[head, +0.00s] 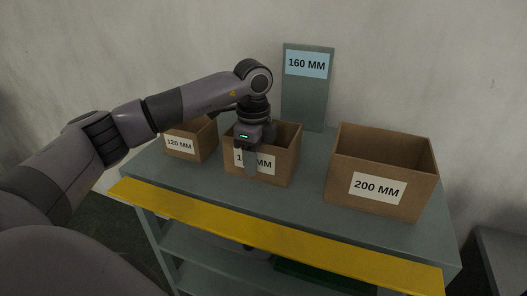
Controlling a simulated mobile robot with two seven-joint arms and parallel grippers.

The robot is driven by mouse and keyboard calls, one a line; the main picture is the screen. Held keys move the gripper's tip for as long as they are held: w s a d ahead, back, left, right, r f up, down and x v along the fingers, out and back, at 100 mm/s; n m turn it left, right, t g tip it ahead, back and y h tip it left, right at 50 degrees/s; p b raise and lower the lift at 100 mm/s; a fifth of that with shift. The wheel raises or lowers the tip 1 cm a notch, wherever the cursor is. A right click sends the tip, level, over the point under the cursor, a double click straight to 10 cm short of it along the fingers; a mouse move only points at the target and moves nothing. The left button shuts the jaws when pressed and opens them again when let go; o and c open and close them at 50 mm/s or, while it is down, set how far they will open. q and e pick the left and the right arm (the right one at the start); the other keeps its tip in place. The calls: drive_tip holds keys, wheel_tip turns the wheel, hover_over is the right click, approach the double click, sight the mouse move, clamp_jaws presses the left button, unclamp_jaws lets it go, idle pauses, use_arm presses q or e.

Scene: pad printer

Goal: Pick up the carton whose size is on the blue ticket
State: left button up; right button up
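The blue ticket (307,64) on a grey upright panel reads "160 MM". The middle carton (276,177) is open-topped brown cardboard, and its white label is partly covered, showing a "1" and "MM". My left gripper (249,165) points down at this carton's front wall. One finger is in front of the label; the other is hidden, so I cannot tell whether the fingers are closed on the wall. A smaller carton (198,148) labelled "120 MM" stands to the left, partly behind my arm. A larger carton (408,203) labelled "200 MM" stands to the right. My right gripper is not in view.
The cartons stand on a grey bench top (307,197) with a yellow strip (290,241) along its front edge. The grey panel (306,105) stands behind the middle carton. Bare bench shows between the middle and right cartons. A wall is behind.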

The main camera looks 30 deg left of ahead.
use_arm(q)
clamp_jaws()
drive_tip(key=shift+r, duration=0.15)
